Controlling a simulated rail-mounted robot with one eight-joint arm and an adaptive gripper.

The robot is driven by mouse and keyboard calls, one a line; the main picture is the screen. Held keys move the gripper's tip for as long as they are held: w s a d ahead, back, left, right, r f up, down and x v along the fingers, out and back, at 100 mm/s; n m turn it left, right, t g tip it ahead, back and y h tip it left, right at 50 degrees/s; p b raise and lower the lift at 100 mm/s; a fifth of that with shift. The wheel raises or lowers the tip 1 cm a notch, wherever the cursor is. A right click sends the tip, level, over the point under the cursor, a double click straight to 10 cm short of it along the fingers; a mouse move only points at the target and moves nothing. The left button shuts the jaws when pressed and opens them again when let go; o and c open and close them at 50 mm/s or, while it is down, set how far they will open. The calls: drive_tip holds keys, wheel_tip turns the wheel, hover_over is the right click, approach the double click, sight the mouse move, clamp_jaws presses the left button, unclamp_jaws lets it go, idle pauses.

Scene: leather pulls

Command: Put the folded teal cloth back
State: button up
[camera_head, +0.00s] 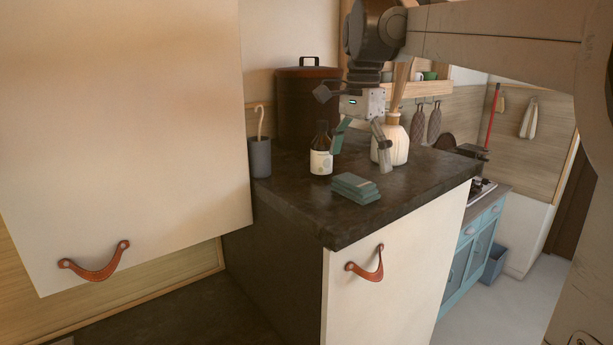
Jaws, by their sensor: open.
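The folded teal cloth (356,188) lies as a small layered stack on the dark countertop (300,206), close to its front edge. My gripper (361,140) is above and behind the cloth, its fingers spread apart, pointing down. It is open and holds nothing. A gap shows between the fingers and the cloth. A pale cabinet door with a red-brown leather pull (95,264) fills the left side. A second pale front with a similar leather pull (366,265) is below the countertop.
A dark bottle with a white label (321,160) stands just left of my gripper, a ribbed white vase (398,142) to its right. A grey cup (260,157) and a large dark canister (296,105) stand behind. The countertop's right part is clear.

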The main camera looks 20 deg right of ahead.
sight(357, 180)
wheel_tip(357, 180, up, 6)
drive_tip(key=shift+r+b, duration=0.25)
drive_tip(key=shift+b, duration=0.05)
idle(0.5)
